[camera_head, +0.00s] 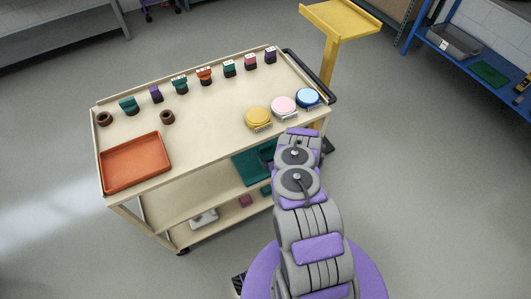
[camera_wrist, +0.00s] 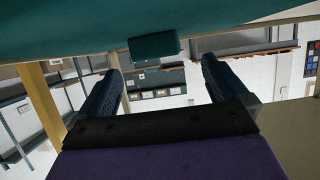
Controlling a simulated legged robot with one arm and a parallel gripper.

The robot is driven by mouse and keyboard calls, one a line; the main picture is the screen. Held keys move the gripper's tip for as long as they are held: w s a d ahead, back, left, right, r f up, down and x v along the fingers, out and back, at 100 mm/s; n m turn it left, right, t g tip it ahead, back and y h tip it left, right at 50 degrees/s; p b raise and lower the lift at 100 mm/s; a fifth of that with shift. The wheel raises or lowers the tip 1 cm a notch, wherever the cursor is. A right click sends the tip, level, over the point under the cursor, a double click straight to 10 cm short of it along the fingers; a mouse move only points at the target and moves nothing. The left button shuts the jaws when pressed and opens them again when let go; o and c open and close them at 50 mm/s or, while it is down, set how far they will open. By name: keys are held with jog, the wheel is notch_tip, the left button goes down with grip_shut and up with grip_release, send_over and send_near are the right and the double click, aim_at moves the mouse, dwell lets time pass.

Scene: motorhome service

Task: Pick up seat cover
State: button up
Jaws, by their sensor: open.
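No thing is clearly marked as the seat cover; a flat teal piece (camera_head: 250,167) at the cart's right side, below its top, may be it. It is partly hidden by the cart top and my arm. In the wrist view, a broad teal surface (camera_wrist: 70,32) fills the top, with a small teal block (camera_wrist: 154,46) on its lower edge. My gripper (camera_wrist: 162,70) is open, its two dark fingers apart with nothing between them. The block appears beyond the fingertips, between them in the picture. My gripper's fingers are hidden in the head view.
The beige cart (camera_head: 205,133) carries an orange tray (camera_head: 135,162), several small coloured blocks, brown rings and yellow, pink and blue round pieces. A yellow stand (camera_head: 340,20) rises behind its right end. A blue shelf (camera_head: 465,60) stands far right.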

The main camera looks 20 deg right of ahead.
aim_at(267, 147)
jog(key=shift+w+a, duration=0.15)
jog(key=shift+a, duration=0.05)
jog(key=shift+w+f, duration=0.1)
jog(key=shift+w, duration=0.1)
jog(key=w+b, duration=0.1)
jog(key=w+d+f, duration=0.1)
jog(key=w, duration=0.1)
jog(key=w+f+b, duration=0.1)
jog(key=shift+w+d+b, duration=0.2)
jog(key=shift+b, duration=0.15)
jog(key=shift+a+r, duration=0.15)
jog(key=shift+a, duration=0.25)
jog(key=shift+c, duration=1.4)
jog(key=shift+s+d, duration=0.1)
jog(key=shift+d, duration=0.2)
jog(key=c, duration=0.6)
jog(key=shift+a, duration=0.1)
jog(key=c, duration=0.3)
